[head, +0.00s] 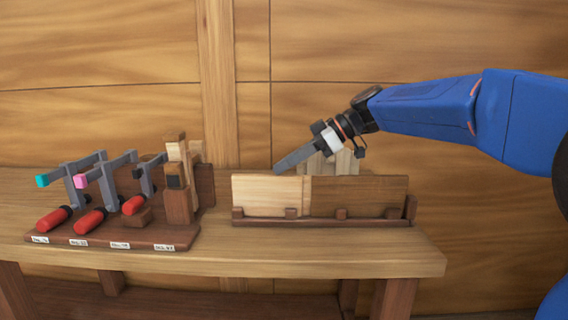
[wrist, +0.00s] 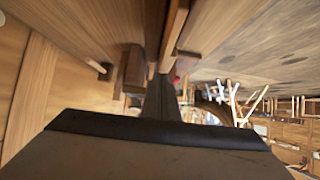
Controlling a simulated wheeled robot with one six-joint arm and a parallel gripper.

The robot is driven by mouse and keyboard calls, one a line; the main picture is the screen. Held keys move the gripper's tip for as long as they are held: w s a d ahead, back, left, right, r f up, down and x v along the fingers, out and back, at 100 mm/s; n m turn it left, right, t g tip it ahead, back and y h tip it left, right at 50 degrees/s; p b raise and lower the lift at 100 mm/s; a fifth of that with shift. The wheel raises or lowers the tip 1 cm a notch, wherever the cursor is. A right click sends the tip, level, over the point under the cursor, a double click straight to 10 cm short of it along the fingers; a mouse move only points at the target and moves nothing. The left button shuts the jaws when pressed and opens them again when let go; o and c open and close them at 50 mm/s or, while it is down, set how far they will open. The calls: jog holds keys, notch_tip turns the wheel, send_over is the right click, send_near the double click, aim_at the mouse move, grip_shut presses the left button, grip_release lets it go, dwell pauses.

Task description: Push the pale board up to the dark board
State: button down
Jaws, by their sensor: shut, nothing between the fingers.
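The pale board (head: 265,192) stands on edge on the left of a low dark wooden rack on the bench. The dark board (head: 360,195) stands on the right in the same rack. In the head view a narrow light strip shows where they meet; I cannot tell whether a small gap is there. My gripper (head: 279,168) is shut and empty, pointing down and left, with its tips at the pale board's top edge. I cannot tell whether they touch it or are behind it. In the wrist view my shut fingers (wrist: 162,95) point between wooden pieces that are hard to tell apart.
The rack (head: 265,222) has a low front lip with small blocks. Several red-handled clamps (head: 90,220) stand on a labelled dark base (head: 120,237) to the left. Pale wooden blocks (head: 345,162) stand behind the boards. The bench front (head: 330,255) is clear.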

aim_at(297, 176)
jog(key=shift+d+f, duration=0.15)
jog(key=shift+f, duration=0.4)
jog(key=shift+d, duration=1.3)
jog(key=shift+w+d+r, duration=0.1)
jog(key=shift+d+r, duration=0.05)
jog(key=shift+r, duration=0.65)
